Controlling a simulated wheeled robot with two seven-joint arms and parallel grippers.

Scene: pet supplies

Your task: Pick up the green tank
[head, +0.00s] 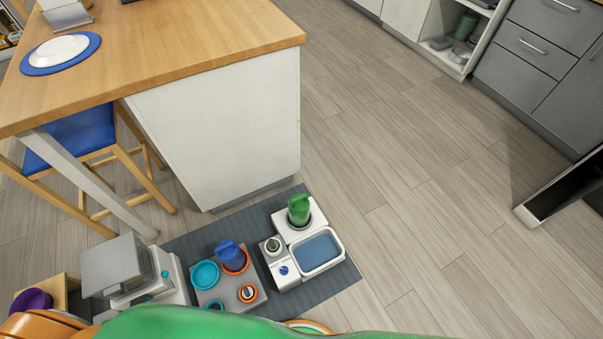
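The green tank (299,209) stands upright in a round dark recess at the back of a white pet station (304,219) on the floor mat. It has a handle-like top and nothing touches it from above. In front of it the station has a basin (319,250) with a blue-grey inside. Neither of my grippers shows in the head view.
The dark grey mat (345,275) also holds a grey station (213,288) with a blue tank (231,254), and a grey-and-white device (117,270). A wooden-topped counter (180,40) stands behind, with a blue stool (80,138) on the left. Wooden floor (420,220) is clear on the right.

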